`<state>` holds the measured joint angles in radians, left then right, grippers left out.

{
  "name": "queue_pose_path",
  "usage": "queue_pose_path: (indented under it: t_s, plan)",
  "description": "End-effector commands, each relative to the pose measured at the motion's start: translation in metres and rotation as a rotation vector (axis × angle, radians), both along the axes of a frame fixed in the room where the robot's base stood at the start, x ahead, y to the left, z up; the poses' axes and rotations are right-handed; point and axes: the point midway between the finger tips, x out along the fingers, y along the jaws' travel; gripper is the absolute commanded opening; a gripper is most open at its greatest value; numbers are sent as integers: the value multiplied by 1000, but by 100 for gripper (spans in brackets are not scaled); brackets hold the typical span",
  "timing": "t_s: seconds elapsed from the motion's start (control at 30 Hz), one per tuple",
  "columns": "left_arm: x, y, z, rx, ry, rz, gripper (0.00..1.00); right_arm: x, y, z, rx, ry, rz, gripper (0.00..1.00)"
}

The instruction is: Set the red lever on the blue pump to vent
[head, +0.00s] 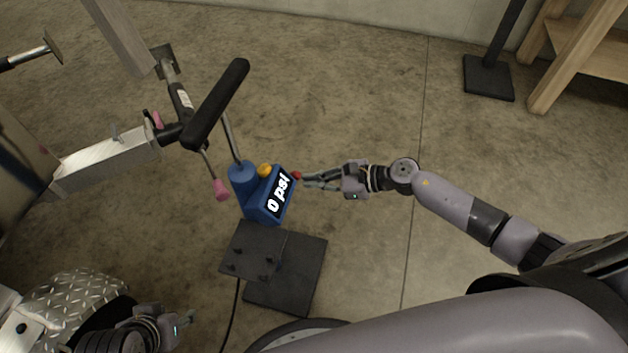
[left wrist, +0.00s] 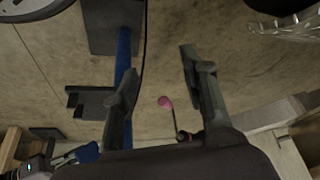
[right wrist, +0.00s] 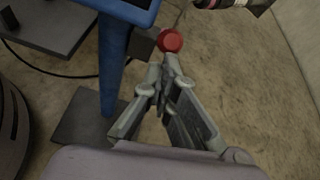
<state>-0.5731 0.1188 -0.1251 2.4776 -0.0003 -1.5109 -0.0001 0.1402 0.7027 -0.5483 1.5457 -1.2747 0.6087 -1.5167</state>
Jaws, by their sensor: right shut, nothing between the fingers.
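The blue pump (head: 266,206) stands on a dark stand, its display reading "0 psi". Its red lever (head: 297,176) ends in a round red knob on the right side; the knob also shows in the right wrist view (right wrist: 170,40). My right gripper (head: 306,181) is shut and empty, its tips right at the red knob. In the right wrist view its fingertips (right wrist: 165,70) meet just below the knob; I cannot tell whether they touch it. My left gripper (head: 182,325) is low at the left, away from the pump. Its fingers (left wrist: 160,80) are spread and empty.
A yellow knob (head: 265,170) sits on the pump top, beside a long black-gripped handle (head: 220,100). A pink-knobbed crank (head: 221,189) hangs from the trailer tongue (head: 105,160) at left. A dark base plate (head: 300,278) lies below. The floor behind the right arm is open.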

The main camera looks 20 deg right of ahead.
Motion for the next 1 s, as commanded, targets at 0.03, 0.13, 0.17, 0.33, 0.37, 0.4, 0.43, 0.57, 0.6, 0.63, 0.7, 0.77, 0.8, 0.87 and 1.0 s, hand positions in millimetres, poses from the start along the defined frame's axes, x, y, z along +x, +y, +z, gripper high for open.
queue_pose_path:
  t_s: [0.03,0.13,0.17,0.33,0.37,0.4,0.43,0.57,0.6,0.63,0.7,0.77,0.8,0.87,1.0]
  plan:
    - [-3,1,0,2,13,1,40,0,0,2,0,-1,0,0]
    - [-8,2,0,6,34,2,40,0,0,4,0,-1,0,0]
    - [-10,2,0,7,42,4,40,0,0,4,0,0,0,0]
    - [-16,4,-1,13,72,6,40,0,0,6,0,0,0,0]
    - [-17,4,-2,13,74,6,40,0,0,6,0,0,0,0]
    - [-17,4,-2,14,76,6,40,0,0,6,0,0,0,0]
    - [-17,5,-2,15,75,6,40,0,0,6,0,0,0,0]
    - [-17,5,-2,15,75,6,40,0,0,6,0,0,0,0]
    - [-17,5,-2,15,75,6,40,0,0,6,0,0,0,0]
    - [-17,5,-2,14,74,6,40,0,0,6,0,0,0,0]
    - [-17,5,-2,14,73,6,40,0,0,5,0,0,0,0]
    - [-16,5,-3,13,69,6,40,0,0,5,0,0,0,0]
    - [-13,4,-3,12,58,5,40,1,-1,4,0,0,0,0]
    - [-3,2,-2,5,12,-1,40,1,-1,2,0,0,0,0]
    - [26,-7,3,-23,-119,-11,40,3,-3,-5,-1,0,-1,0]
